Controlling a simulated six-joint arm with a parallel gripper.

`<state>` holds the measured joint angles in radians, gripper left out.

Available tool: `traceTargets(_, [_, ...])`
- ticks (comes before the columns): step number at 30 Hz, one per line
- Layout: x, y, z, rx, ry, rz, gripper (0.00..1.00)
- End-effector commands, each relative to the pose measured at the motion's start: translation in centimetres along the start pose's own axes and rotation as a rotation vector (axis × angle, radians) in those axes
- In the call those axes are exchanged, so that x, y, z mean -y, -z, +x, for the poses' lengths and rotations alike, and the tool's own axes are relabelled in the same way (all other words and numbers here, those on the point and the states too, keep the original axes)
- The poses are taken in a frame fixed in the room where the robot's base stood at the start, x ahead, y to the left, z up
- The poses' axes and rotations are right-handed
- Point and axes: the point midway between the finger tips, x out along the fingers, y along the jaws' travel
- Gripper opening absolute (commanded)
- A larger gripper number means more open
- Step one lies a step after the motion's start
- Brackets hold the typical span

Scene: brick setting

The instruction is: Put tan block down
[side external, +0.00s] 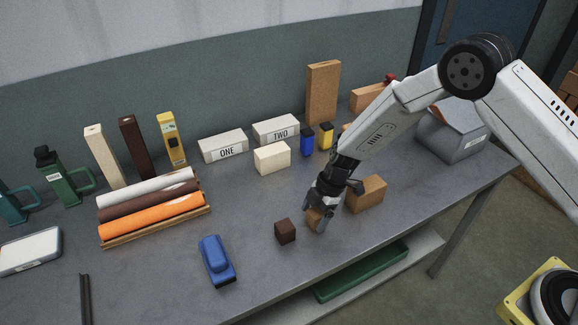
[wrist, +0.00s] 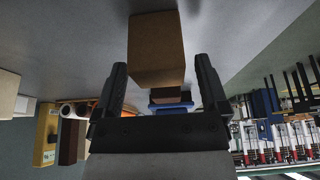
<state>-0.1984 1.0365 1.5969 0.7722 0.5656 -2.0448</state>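A small tan block (side external: 315,219) is at my gripper's fingertips, low over or on the grey tabletop; I cannot tell if its base touches the table. In the wrist view the tan block (wrist: 155,62) sits between the two fingers of my gripper (wrist: 161,62). My gripper (side external: 319,208) points down at the table's front half and partly hides the block in the side view.
A dark brown cube (side external: 285,231) lies just left of my gripper, and a larger tan block (side external: 366,194) just right. Boxes labelled ONE (side external: 223,147) and TWO (side external: 276,130) stand behind. The table's front edge is near.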

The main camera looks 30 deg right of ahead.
Motion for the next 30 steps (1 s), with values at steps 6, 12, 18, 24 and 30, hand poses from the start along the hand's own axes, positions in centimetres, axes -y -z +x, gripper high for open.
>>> traceTargets(6, [0.0, 0.1, -0.2, 0.0, -0.001, 0.0, 0.94])
traceTargets(12, [0.0, 0.5, -1.2, 0.0, -0.001, -0.002, 0.94])
traceTargets(18, [-0.1, 0.5, -3.5, -0.001, -0.003, 0.0, 0.94])
traceTargets(24, [-0.1, 0.5, -6.5, -0.001, -0.003, -0.001, 0.94])
traceTargets(30, [-0.1, 0.5, -9.5, -0.002, -0.003, -0.001, 0.94])
